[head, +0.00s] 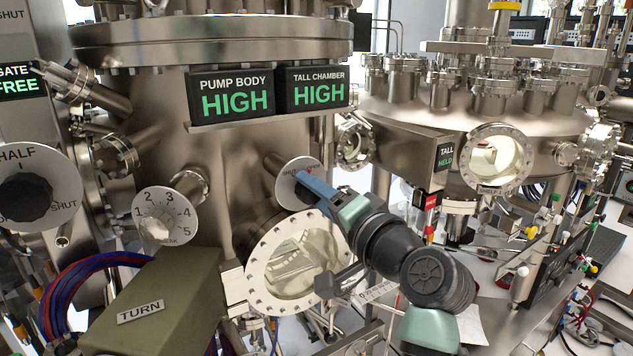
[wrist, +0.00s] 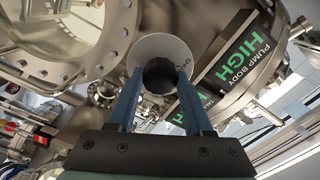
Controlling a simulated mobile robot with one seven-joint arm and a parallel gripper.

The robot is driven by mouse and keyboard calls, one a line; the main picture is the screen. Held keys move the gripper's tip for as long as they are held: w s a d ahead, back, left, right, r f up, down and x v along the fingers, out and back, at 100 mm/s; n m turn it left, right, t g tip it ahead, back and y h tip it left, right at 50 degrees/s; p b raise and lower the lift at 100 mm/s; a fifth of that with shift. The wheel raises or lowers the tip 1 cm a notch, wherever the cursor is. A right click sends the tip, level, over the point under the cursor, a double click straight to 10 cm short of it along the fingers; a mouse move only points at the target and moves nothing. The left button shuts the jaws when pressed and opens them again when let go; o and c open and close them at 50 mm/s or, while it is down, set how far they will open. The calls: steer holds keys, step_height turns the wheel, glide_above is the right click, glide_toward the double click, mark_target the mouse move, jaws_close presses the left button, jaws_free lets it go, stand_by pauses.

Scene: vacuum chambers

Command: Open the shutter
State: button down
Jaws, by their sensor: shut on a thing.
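The shutter control is a pale round dial plate (head: 287,181) on the front of the steel chamber, with small lettering partly covered by my gripper. In the wrist view the plate (wrist: 153,44) has a dark round knob (wrist: 160,72) at its centre, and part of a word starting "SHU" shows at its right edge. My gripper (head: 306,183) reaches the plate from the lower right. In the wrist view its blue fingers (wrist: 160,82) stand on either side of the knob, shut on it. The knob's pointer direction is hidden.
A round viewport (head: 258,274) sits just below the dial. Signs (head: 236,95) above read PUMP BODY HIGH and TALL CHAMBER HIGH. A numbered dial (head: 160,215) and an olive TURN box (head: 165,290) lie left. A second chamber (head: 400,125) stands right.

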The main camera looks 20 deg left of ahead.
steer(key=shift+m+p, duration=0.65)
steer(key=shift+m, duration=0.45)
steer(key=shift+c, duration=1.5)
jaws_free()
steer(key=b+v, duration=0.5)
steer(key=v, duration=0.8)
